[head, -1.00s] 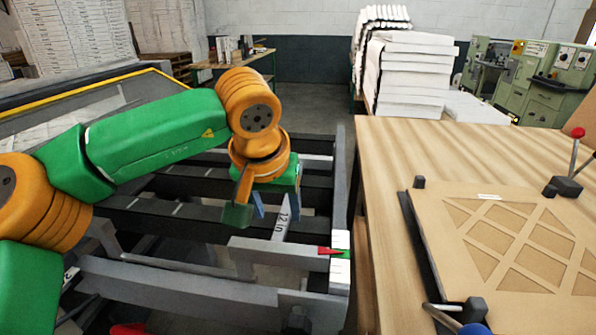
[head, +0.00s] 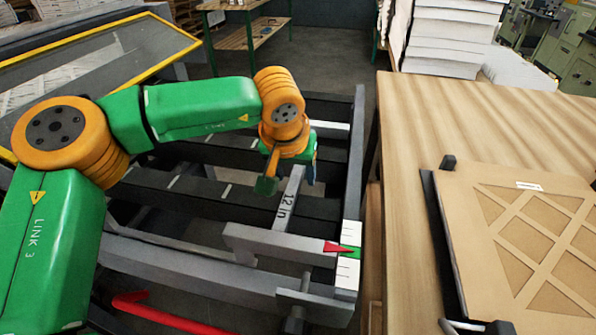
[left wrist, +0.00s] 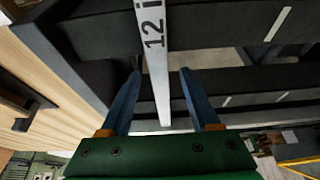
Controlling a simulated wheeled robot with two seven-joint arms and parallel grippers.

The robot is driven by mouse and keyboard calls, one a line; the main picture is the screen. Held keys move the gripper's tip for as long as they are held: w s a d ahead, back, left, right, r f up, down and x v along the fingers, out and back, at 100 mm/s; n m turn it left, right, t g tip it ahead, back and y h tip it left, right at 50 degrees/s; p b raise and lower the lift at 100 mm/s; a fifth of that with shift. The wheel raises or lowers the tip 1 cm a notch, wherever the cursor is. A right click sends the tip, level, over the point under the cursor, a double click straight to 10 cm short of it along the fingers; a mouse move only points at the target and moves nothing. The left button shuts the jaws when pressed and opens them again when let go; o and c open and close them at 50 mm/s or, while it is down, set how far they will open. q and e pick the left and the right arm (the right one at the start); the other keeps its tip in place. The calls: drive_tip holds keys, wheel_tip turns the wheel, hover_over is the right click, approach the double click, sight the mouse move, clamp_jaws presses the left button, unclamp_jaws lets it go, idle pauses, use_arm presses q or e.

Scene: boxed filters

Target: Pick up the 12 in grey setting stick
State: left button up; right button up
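The 12 in grey setting stick (head: 287,205) is a light grey bar marked "12 in". It slants across the dark rails of a frame, and its near part passes behind a shorter grey bar. My left gripper (head: 289,182) is over the stick's far part. In the left wrist view the stick (left wrist: 153,60) runs between the two blue fingers of my left gripper (left wrist: 160,76), with a gap on both sides. The gripper is open and seems not to touch the stick. My right gripper is not in view.
A grey bar (head: 275,243) with a red pointer (head: 337,248) crosses near the stick, by a white scale (head: 348,268). The frame's right rail (head: 354,160) stands beside a wooden table (head: 402,200) carrying a lattice panel (head: 495,240). A red bar (head: 165,314) lies low at left.

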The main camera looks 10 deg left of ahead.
use_arm(q)
drive_tip(key=shift+s+r, duration=0.1)
drive_tip(key=shift+s, duration=0.05)
clamp_jaws()
drive_tip(key=shift+r, duration=0.1)
